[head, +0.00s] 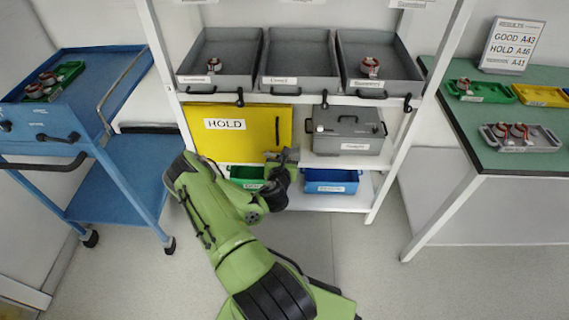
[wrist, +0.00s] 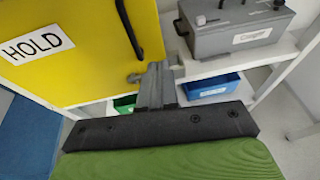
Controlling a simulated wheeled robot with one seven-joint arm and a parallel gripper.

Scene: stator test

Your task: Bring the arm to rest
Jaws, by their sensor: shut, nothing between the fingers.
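My green arm reaches up from the bottom of the head view toward the shelf rack. My gripper (head: 283,156) is in front of the yellow HOLD door (head: 200,129), near its lower right corner. In the wrist view my gripper (wrist: 156,72) has its grey fingers together with nothing between them. The fingertips appear close to the lower right edge of the yellow door (wrist: 85,30), below its dark handle (wrist: 129,28). I cannot tell whether they touch it. The yellow door looks closed.
The white rack (head: 398,150) holds grey trays (head: 300,83) on top, a grey case (head: 347,145), and green and blue bins (head: 331,188) low down. A blue cart (head: 125,165) stands left, a green-topped table (head: 480,120) right. Floor between is clear.

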